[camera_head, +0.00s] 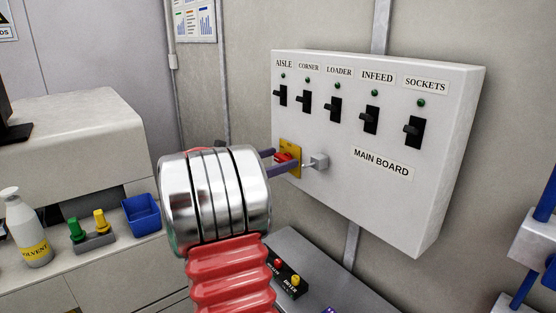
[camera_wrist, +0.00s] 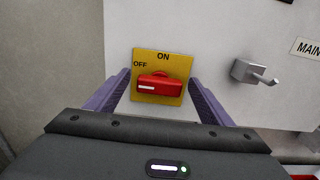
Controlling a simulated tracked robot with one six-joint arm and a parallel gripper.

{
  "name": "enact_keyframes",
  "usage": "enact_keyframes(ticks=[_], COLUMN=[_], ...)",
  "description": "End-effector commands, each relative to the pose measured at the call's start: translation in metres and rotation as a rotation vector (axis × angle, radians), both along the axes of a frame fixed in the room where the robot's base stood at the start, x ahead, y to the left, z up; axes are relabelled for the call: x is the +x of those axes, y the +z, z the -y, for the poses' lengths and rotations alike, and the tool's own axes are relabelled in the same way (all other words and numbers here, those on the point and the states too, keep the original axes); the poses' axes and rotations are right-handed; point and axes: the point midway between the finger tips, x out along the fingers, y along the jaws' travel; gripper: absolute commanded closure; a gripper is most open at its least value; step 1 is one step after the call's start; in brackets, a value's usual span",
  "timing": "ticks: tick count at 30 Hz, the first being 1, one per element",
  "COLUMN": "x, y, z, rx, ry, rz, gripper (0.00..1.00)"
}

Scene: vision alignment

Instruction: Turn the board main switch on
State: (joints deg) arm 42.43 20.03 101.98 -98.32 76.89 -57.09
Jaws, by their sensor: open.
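The main board (camera_head: 440,160) is a white wall box with a "MAIN BOARD" label. Its main switch is a red rotary handle (camera_wrist: 160,86) on a yellow plate (camera_wrist: 163,58) marked ON at the top and OFF at the left. The handle lies nearly level, its white mark at the left, on the OFF side. In the head view the red handle (camera_head: 285,157) is partly hidden by my gripper. My gripper (camera_wrist: 160,92) is open, its purple fingers on either side of the handle. I cannot tell whether they touch it.
A grey metal latch (camera_head: 316,162) juts out right of the yellow plate. Several black labelled breakers (camera_head: 337,106) with green lamps line the board above. A bench with a blue bin (camera_head: 141,214) and solvent bottle (camera_head: 31,235) stands left. A small button panel (camera_head: 287,276) sits below.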

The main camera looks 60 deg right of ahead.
Motion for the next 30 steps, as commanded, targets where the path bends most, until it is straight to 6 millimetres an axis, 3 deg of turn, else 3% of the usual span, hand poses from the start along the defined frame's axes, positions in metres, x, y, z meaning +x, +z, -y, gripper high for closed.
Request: enact_keyframes(ticks=[10,27,30], x=[-0.002,-0.0021,-0.0021], y=[0.0004,0.0004,0.0004], z=[0.0035,0.0035,0.0035], rx=[-0.001,-0.001,-0.001], ry=[0.0,-0.001,-0.001], rz=[0.0,0.0,0.0], gripper=[0.25,0.65,0.66])
